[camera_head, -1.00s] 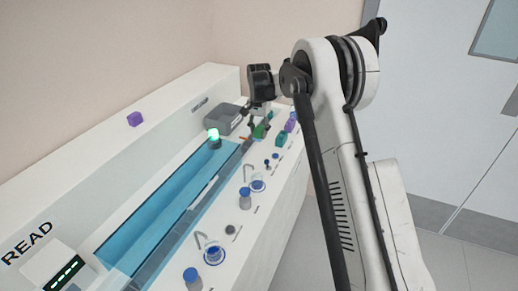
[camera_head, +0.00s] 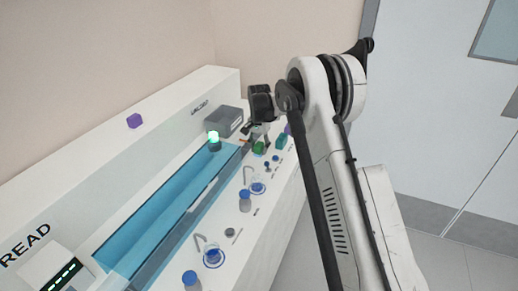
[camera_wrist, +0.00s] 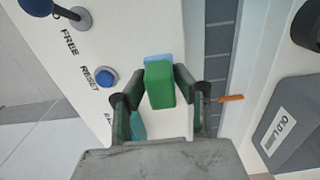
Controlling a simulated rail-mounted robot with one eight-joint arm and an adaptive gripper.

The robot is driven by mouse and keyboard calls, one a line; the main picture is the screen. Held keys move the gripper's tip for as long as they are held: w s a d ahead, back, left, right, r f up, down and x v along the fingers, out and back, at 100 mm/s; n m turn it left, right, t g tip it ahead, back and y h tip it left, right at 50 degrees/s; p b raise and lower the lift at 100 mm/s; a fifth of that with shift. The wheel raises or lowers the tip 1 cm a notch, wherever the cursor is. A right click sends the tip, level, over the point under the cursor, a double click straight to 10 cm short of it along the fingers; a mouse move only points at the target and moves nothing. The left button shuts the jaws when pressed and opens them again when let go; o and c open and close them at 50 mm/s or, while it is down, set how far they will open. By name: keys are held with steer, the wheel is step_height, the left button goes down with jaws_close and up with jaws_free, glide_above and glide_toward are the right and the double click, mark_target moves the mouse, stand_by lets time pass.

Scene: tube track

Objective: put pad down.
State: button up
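The pad appears to be the green block (camera_wrist: 160,83), seen between the two fingers of my gripper (camera_wrist: 160,88) in the wrist view. Both fingertips look in contact with its sides. In the head view the green block (camera_head: 260,147) is at the lower end of my gripper (camera_head: 261,136), near the far end of the white bench. A light blue patch (camera_wrist: 157,58) shows just beyond the block in the wrist view. I cannot tell whether the block touches the bench surface.
A teal block (camera_head: 281,141) stands to the right of the green block. A grey box (camera_head: 223,121) is behind, beside a glowing green lamp (camera_head: 214,138). A blue button (camera_wrist: 105,77) and an orange strip (camera_wrist: 231,98) flank the gripper. A blue channel (camera_head: 165,208) runs along the bench.

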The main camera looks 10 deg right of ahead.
mark_target(259, 145)
steer(key=shift+o, duration=1.1)
step_height(259, 145, up, 12)
steer(key=p, duration=0.1)
steer(key=s+r+n+t, duration=0.2)
steer(key=s+r, duration=0.7)
steer(key=s, duration=0.2)
steer(key=s+r+n+t, duration=0.1)
steer(key=s+r+n, duration=0.1)
steer(key=s+r, duration=0.85)
steer(key=s+f+n+t, duration=0.1)
steer(key=s+f, duration=0.3)
steer(key=s, duration=0.9)
steer(key=s+f+n+t, duration=0.2)
steer(key=s+f+t, duration=0.1)
steer(key=s, duration=1)
steer(key=shift+s+f, duration=0.4)
